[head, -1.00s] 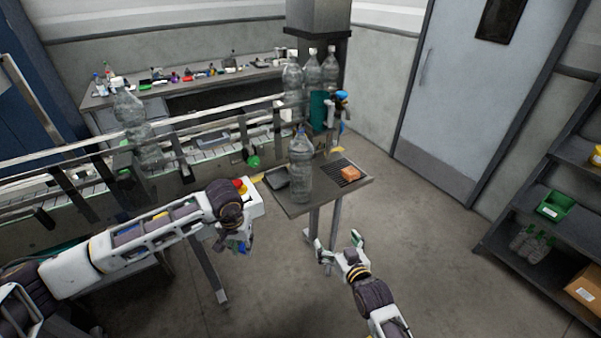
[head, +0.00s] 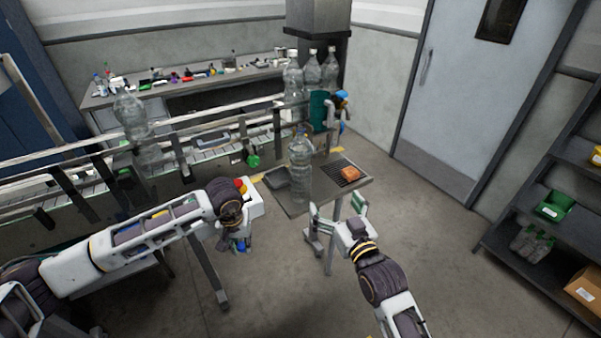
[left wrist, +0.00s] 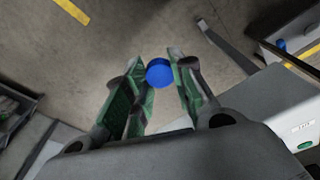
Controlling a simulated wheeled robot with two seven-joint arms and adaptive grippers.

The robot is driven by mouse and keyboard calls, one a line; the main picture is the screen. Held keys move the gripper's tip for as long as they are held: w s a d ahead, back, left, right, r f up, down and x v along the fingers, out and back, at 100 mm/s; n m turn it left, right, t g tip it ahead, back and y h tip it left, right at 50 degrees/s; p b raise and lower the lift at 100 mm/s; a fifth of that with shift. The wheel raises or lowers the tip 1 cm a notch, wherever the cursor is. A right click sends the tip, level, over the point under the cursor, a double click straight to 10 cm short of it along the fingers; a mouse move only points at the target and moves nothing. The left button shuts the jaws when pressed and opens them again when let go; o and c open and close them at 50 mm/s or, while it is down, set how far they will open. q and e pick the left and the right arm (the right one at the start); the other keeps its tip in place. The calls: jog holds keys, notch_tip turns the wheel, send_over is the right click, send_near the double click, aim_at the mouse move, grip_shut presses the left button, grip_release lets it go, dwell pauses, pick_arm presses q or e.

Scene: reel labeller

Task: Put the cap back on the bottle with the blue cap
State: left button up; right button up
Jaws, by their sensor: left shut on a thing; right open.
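A clear bottle (head: 300,170) stands upright on a small side table (head: 296,211), with a dark neck ring and a bluish spot at its top too small to make out. My left gripper (head: 240,246) is low in front of the conveyor, left of the table. In the left wrist view my left gripper (left wrist: 160,85) is shut on a blue cap (left wrist: 160,72), held between the green fingertips. My right gripper (head: 338,212) is open and empty at the table's front edge, just right of and below the bottle.
The conveyor (head: 200,155) runs along the left. Shelving (head: 545,200) stands at the right. The floor in front is clear.

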pick_arm(q)
jog(key=n, duration=0.3)
jog(key=a+r+n, duration=0.1)
jog(key=shift+w+n+y, duration=0.3)
jog(key=shift+w+n, duration=0.05)
jog(key=shift+n, duration=0.05)
jog(key=w+a+r+m+h, duration=0.1)
jog(key=a+r+m, duration=0.4)
jog(key=m, duration=0.5)
jog(key=w+a+r+m+h, duration=0.1)
jog(key=w+a+r+m, duration=0.2)
jog(key=a+r+m, duration=0.2)
notch_tip(320, 180, up, 3)
jog(key=m, duration=0.5)
jog(key=shift+w+a+r+g, duration=0.15)
jog(key=shift+a+g, duration=0.25)
dwell(2.8)
